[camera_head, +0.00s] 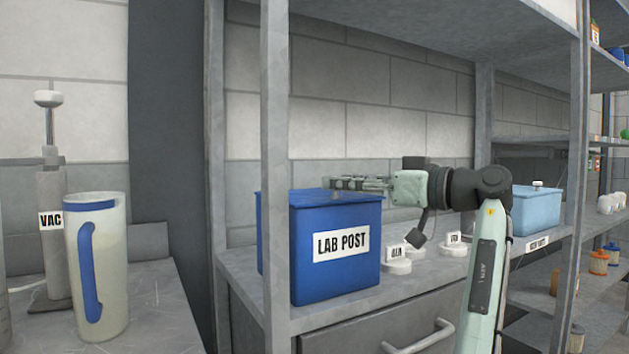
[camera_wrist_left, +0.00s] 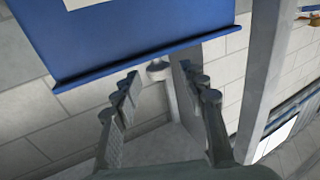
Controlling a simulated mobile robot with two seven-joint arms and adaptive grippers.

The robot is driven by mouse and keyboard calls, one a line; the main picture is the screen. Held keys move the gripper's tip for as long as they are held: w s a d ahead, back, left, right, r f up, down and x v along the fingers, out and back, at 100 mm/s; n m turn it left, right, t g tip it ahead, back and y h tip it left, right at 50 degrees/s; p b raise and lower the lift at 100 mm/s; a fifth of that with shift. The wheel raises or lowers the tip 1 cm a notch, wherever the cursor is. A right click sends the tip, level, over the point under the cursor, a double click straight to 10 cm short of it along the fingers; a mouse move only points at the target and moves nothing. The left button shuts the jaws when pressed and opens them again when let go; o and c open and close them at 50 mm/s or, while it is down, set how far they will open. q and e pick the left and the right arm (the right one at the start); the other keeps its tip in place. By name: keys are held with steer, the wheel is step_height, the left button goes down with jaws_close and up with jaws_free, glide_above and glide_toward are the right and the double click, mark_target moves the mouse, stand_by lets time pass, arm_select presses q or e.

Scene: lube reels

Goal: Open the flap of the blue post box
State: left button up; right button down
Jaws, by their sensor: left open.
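The blue post box (camera_head: 335,282), labelled LAB POST, stands on the shelf unit's counter, partly behind a grey upright. Its top (camera_head: 318,198) looks flat and closed in the head view, but I cannot make out the flap clearly. My left gripper (camera_head: 345,183) is just above the box's top, with its fingers pointing left. In the left wrist view, the open fingers (camera_wrist_left: 166,85) have nothing between them. A blue face of the box (camera_wrist_left: 130,28) with a long projecting edge lies just beyond the fingertips. I cannot tell whether they touch. My right gripper is not in view.
The grey upright (camera_head: 275,150) stands in front of the box's left part. White labelled discs (camera_head: 397,266) and a light-blue bin (camera_head: 536,211) are to the right. A drawer handle (camera_head: 420,338) is below. A white-and-blue jug (camera_head: 112,270) stands on the left bench.

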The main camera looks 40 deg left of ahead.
mark_target(319, 196)
arm_select(q)
steer(key=a, duration=0.6)
steer(key=shift+a+p, duration=0.1)
steer(key=shift+p, duration=0.2)
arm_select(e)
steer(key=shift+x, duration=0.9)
arm_select(q)
steer(key=shift+c, duration=0.4)
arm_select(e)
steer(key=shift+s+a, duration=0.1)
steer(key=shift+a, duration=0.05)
arm_select(q)
jaws_close()
